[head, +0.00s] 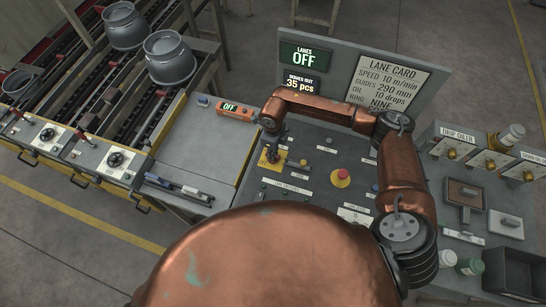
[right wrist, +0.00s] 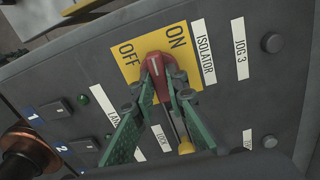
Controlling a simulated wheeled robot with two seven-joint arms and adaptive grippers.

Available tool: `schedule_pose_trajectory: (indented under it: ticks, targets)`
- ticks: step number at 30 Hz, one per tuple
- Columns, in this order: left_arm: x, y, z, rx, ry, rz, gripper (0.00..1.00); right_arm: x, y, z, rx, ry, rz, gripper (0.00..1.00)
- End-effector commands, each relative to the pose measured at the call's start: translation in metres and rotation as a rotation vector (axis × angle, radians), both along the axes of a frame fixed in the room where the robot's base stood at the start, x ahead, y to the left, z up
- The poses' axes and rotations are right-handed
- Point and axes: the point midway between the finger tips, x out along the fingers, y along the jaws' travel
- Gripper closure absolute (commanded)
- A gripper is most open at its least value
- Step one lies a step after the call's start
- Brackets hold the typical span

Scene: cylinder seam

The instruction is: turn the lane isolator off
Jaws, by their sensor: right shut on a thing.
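The lane isolator has a yellow plate (right wrist: 125,72) marked OFF and ON, with a red handle (right wrist: 157,68) on it. In the right wrist view the handle's end lies between the two words; I cannot tell which position it is in. The green fingers of my right gripper (right wrist: 164,90) are shut on the red handle, one on each side. In the head view the yellow plate (head: 265,163) shows at the panel's left, partly hidden by my right gripper (head: 271,156). A lanes display (head: 303,56) reads OFF. My left gripper is not in view.
A red push button on a yellow base (head: 341,177) and several small buttons and labels share the panel. A lane card (head: 385,80) stands behind. A small orange box (head: 235,112) reading OFF is left of the panel. Metal pots (head: 170,58) stand on the conveyor.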

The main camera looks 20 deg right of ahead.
Motion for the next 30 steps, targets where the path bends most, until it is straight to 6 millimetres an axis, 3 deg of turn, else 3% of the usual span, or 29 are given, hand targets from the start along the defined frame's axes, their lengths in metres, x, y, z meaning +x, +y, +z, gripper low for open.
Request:
schedule_pose_trajectory:
  ticks: [1,15,30]
  targets:
    - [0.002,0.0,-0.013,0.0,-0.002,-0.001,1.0,0.004,0.001,-0.003,0.003,-0.009,0.046,1.0]
    - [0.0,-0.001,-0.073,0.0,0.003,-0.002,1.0,0.003,0.002,-0.002,0.003,-0.009,0.488,1.0]
    - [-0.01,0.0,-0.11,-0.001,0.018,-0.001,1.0,0.003,0.002,0.001,0.003,-0.009,0.812,1.0]
